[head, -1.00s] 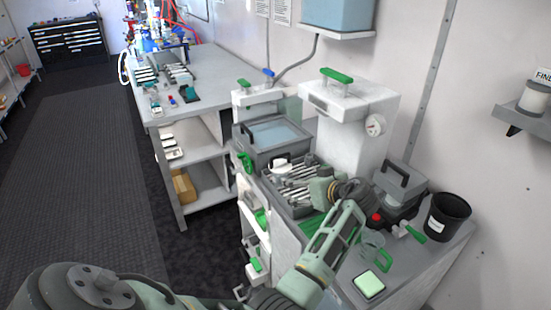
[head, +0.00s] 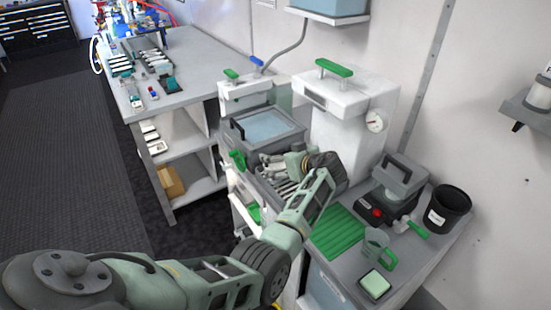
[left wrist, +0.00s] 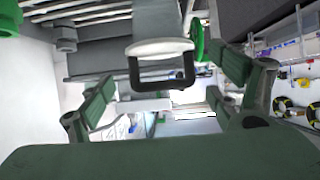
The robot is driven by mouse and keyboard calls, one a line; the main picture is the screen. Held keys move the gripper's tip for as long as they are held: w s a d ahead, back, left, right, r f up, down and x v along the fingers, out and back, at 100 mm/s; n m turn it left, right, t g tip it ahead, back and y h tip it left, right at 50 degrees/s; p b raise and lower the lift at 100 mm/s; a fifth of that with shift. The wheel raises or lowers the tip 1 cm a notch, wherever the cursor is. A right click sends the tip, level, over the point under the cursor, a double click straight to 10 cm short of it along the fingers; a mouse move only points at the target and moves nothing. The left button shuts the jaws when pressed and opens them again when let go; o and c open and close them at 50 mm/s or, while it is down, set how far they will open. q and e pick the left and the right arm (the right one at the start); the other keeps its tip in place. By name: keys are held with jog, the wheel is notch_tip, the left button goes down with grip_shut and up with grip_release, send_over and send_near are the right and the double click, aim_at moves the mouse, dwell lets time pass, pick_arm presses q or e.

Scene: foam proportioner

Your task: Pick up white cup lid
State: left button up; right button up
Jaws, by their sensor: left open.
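My right gripper is not in view.
A grey basin (head: 268,128) stands behind the tray, with a white gauge unit (head: 350,125) to its right.

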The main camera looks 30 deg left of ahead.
pick_arm(q)
jog(key=shift+w+a+f, duration=0.15)
jog(key=shift+a+f, duration=0.1)
jog(key=shift+a, duration=0.35)
jog(key=shift+w+a+f, duration=0.1)
jog(key=shift+a+f, duration=0.05)
jog(key=shift+a, duration=0.05)
jog(key=shift+f, duration=0.1)
jog(key=c, duration=1.2)
jog(key=shift+o, duration=0.2)
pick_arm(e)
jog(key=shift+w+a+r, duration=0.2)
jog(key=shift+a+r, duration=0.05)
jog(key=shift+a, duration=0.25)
pick_arm(q)
jog(key=shift+a, duration=0.1)
